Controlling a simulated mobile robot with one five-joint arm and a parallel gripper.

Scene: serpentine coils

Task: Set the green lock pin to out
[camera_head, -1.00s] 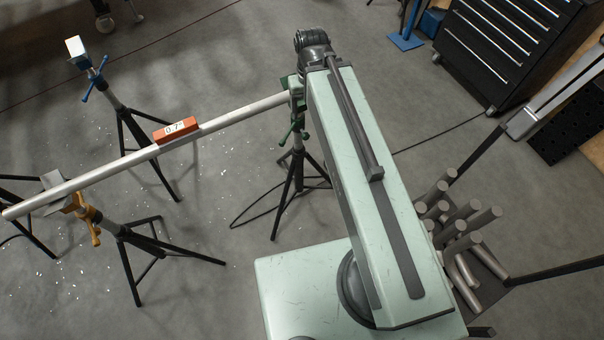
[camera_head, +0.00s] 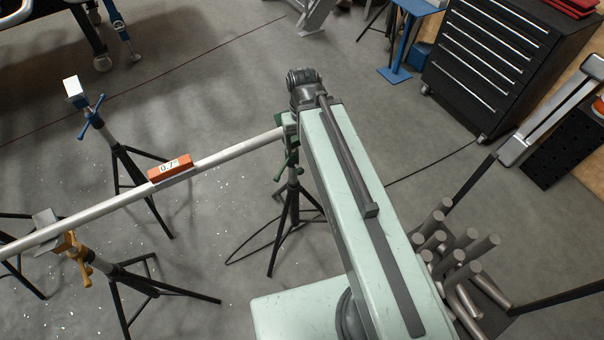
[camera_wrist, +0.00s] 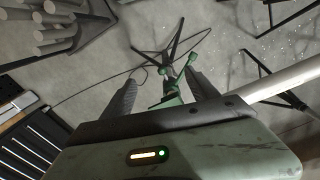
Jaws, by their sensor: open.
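The green-topped stand (camera_head: 290,160) stands beside the end of my arm, holding one end of a long pale pipe (camera_head: 238,149). Its green parts, with small knobbed handles (camera_wrist: 190,61), also show in the wrist view beyond my fingers. Which of these green parts is the lock pin, and whether it is in or out, I cannot tell. My gripper (camera_wrist: 160,77) is open, its two dark fingers spread toward the green stand head. No object shows held between them. In the head view my arm hides the fingers.
An orange level reading 0.7° (camera_head: 170,168) sits on the pipe. A yellow-handled stand (camera_head: 80,258) is under the pipe at left; a blue-handled stand (camera_head: 90,118) stands behind. Cut pipes (camera_head: 460,245) fill a rack right of my arm. A black drawer cabinet (camera_head: 490,60) stands back right.

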